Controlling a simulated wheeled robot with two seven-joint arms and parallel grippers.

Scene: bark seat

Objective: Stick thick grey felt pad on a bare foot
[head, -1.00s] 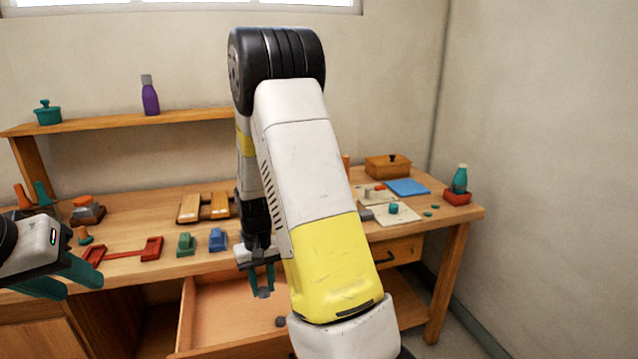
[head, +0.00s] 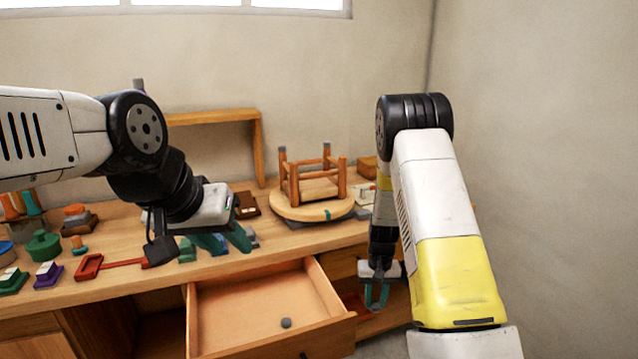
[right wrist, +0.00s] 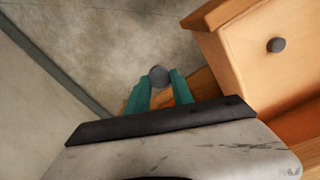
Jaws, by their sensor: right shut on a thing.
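A small wooden stool (head: 312,199) lies upside down at the back of the bench, its legs pointing up. At least two leg tips look greyish; the front right foot (head: 342,160) looks bare, but it is small in view. My right gripper (head: 376,299) points down right of the open drawer and below the bench top. It is shut on a thick grey felt pad (right wrist: 158,76), which shows between the teal fingertips in the right wrist view. Another grey pad (head: 286,323) lies in the drawer. My left gripper (head: 228,242) is open and empty above the bench's front.
The open drawer (head: 330,332) juts out from the bench (head: 130,280). A red tool (head: 90,266), green and purple blocks and several other items crowd the bench's left. A wooden box (head: 367,167) stands behind the stool's right. A shelf (head: 215,117) runs along the wall.

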